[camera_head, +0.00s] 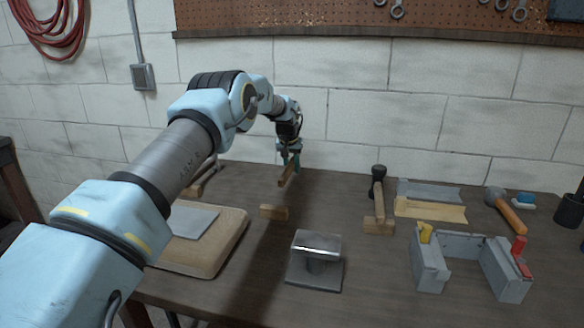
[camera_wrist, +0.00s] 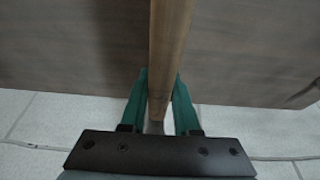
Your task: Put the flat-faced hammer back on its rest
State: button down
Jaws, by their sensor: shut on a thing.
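My gripper (camera_head: 290,161) is shut on a wooden handle (camera_head: 286,176), held above the bench near its back edge. In the wrist view the handle (camera_wrist: 168,50) runs between the green fingers (camera_wrist: 160,105) of my gripper. The head of the held tool does not show clearly, so I cannot tell its face. A small wooden block (camera_head: 274,212), which looks like a rest, stands empty on the bench below and in front of the gripper. Another hammer (camera_head: 379,190) with a dark head leans its wooden handle on a second wooden block (camera_head: 378,228).
A metal stand (camera_head: 316,262) sits at front centre. A padded board with a grey sheet (camera_head: 196,222) lies left, partly behind my arm. Grey frame pieces (camera_head: 430,270), an orange-handled mallet (camera_head: 510,216) and a dark cup (camera_head: 570,211) stand right. The wall closes the back.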

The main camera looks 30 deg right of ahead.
jog(key=shift+f+b, duration=0.6)
jog(key=shift+f, duration=0.5)
jog(key=c, duration=0.6)
grip_release()
jog(key=shift+o, duration=0.2)
